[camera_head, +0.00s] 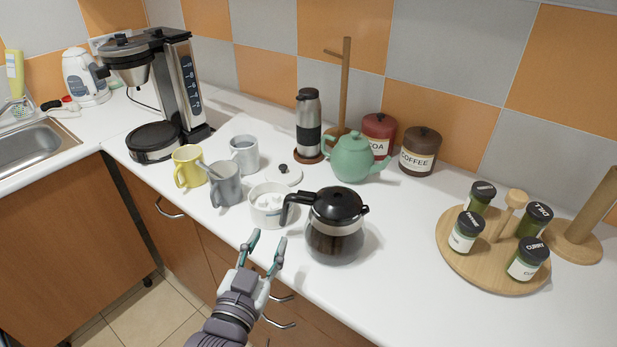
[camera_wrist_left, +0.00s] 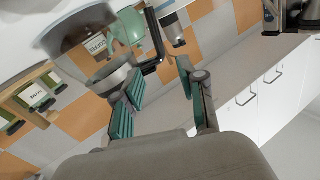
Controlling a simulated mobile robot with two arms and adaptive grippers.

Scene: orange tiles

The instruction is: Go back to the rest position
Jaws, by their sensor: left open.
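My left gripper (camera_head: 265,247) is open and empty at the front edge of the white counter, below the white sugar bowl and left of the coffee pot. In the left wrist view, its two teal-padded fingers (camera_wrist_left: 160,95) stand apart with nothing between them. The glass coffee pot (camera_head: 335,238) with a black lid and handle stands on the counter, close to the gripper but apart from it. The white sugar bowl (camera_head: 268,206) stands open, with white contents; its lid (camera_head: 284,176) lies behind it. My right gripper is not in view.
A yellow mug (camera_head: 188,168), a grey mug (camera_head: 226,188) and a pale mug (camera_head: 244,155) stand at the left. A coffee machine (camera_head: 165,95) is behind them. A green teapot (camera_head: 352,158) and a round spice rack (camera_head: 480,265) are farther right. The front right counter is clear.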

